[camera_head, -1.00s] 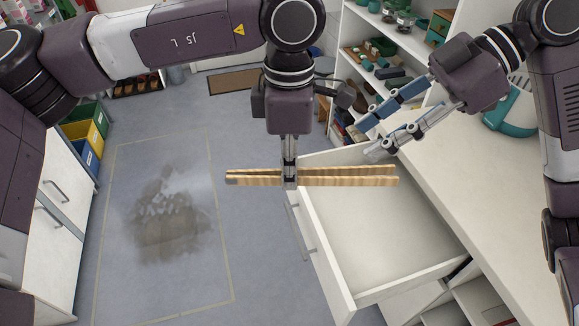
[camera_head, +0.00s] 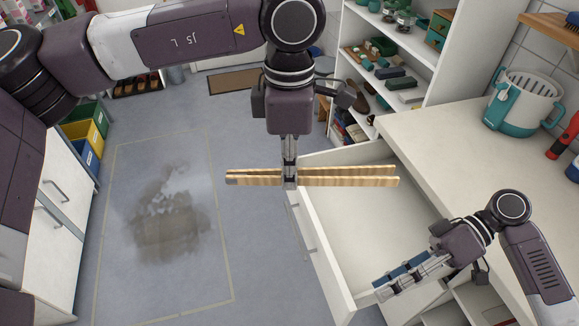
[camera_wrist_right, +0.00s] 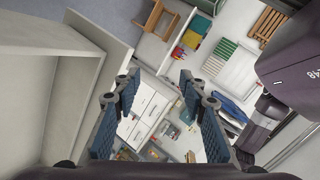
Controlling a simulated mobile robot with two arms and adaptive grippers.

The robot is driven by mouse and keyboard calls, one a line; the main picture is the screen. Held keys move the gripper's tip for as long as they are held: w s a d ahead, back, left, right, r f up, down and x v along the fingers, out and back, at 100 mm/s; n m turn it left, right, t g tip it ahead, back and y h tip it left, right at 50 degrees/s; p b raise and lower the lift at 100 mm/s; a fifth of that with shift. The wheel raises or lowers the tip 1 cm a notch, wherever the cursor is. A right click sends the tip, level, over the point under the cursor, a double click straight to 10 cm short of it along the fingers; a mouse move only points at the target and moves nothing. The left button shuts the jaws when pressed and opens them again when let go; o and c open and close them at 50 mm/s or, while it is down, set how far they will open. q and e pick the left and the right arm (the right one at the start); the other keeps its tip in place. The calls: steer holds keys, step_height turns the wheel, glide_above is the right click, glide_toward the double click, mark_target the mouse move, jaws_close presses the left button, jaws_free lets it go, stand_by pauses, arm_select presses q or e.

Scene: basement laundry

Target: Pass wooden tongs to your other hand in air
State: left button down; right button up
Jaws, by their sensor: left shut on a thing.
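The wooden tongs (camera_head: 345,176) are held level in the air in the head view, with arms reaching out to both sides of the grip. My left gripper (camera_head: 289,178) points down and is shut on the tongs near their middle. My right gripper (camera_head: 388,285) is lower and to the right of the tongs, apart from them, near the drawer's front corner. The right wrist view shows its two blue-padded fingers (camera_wrist_right: 158,88) spread apart with nothing between them. The tongs do not show in that view.
An open, empty white drawer (camera_head: 350,220) lies below and right of the tongs. A white counter (camera_head: 455,135) holds a teal-and-white basket (camera_head: 520,100) and a red tool (camera_head: 562,135). Shelves (camera_head: 440,60) stand behind. The floor at left is clear, with a dark stain (camera_head: 165,225).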

steer(key=s+d+f+m, duration=0.3)
steer(key=s+f+m, duration=0.8)
steer(key=f+m, duration=0.4)
step_height(320, 180, down, 23)
steer(key=s+d+m+t+h, duration=0.1)
steer(key=d+t+h, duration=0.15)
steer(key=h, duration=0.25)
steer(key=s+d+f+n+t+h, duration=0.3)
steer(key=s+f+h, duration=0.35)
steer(key=f, duration=0.75)
steer(key=s+a+f+n, duration=0.2)
steer(key=s+f+n, duration=0.1)
steer(key=s+n, duration=0.2)
steer(key=shift+s+a+f+n+t, duration=0.2)
steer(key=shift+f+n+t, duration=0.1)
steer(key=shift+n+t, duration=0.1)
